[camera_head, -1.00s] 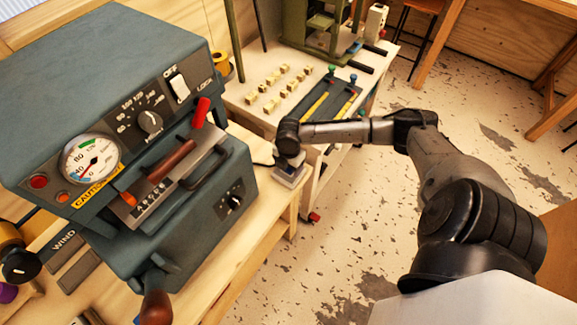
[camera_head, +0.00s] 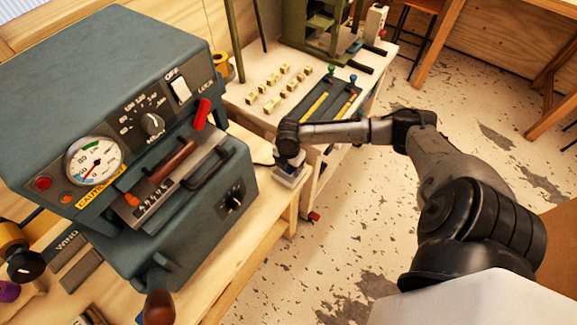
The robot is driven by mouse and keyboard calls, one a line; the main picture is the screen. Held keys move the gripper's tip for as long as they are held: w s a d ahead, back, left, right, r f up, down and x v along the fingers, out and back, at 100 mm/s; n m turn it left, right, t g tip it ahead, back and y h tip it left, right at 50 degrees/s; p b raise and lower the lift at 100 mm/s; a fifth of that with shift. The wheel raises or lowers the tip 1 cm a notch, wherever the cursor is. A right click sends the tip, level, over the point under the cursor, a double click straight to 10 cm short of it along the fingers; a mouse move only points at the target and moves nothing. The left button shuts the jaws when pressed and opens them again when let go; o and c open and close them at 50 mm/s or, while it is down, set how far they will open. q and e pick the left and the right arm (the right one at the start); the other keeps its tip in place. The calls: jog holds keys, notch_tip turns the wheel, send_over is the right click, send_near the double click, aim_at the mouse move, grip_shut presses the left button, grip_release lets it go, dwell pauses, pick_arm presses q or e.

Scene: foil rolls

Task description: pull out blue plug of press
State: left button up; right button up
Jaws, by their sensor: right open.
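The press is a large blue-grey machine (camera_head: 90,55) on the wooden bench at the left, with a gauge (camera_head: 95,160), a dial, a switch and red-tipped levers. I cannot make out the blue plug; it may be hidden behind my right gripper or the press. My right arm reaches in from the right. My right gripper (camera_head: 289,177) is open and points down beside the bench's right edge, to the right of the press. Its fingertips are small and partly hidden. A dark cable (camera_head: 263,165) runs from the press side toward it. My left gripper is not in view.
A white-topped table (camera_head: 245,97) behind holds small pale blocks (camera_head: 272,90), a dark tray (camera_head: 322,97) and a green rack (camera_head: 318,25). The speckled floor at centre is open.

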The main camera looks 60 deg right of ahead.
dwell(0.3)
jog(key=c, duration=1.2)
jog(key=shift+r+p, duration=0.2)
jog(key=shift+p, duration=0.1)
jog(key=shift+r+p, duration=0.5)
jog(key=shift+p, duration=0.15)
jog(key=shift+r+p, duration=1.15)
jog(key=shift+p, duration=0.25)
jog(key=shift+r+p, duration=1.15)
jog(key=shift+p, duration=0.3)
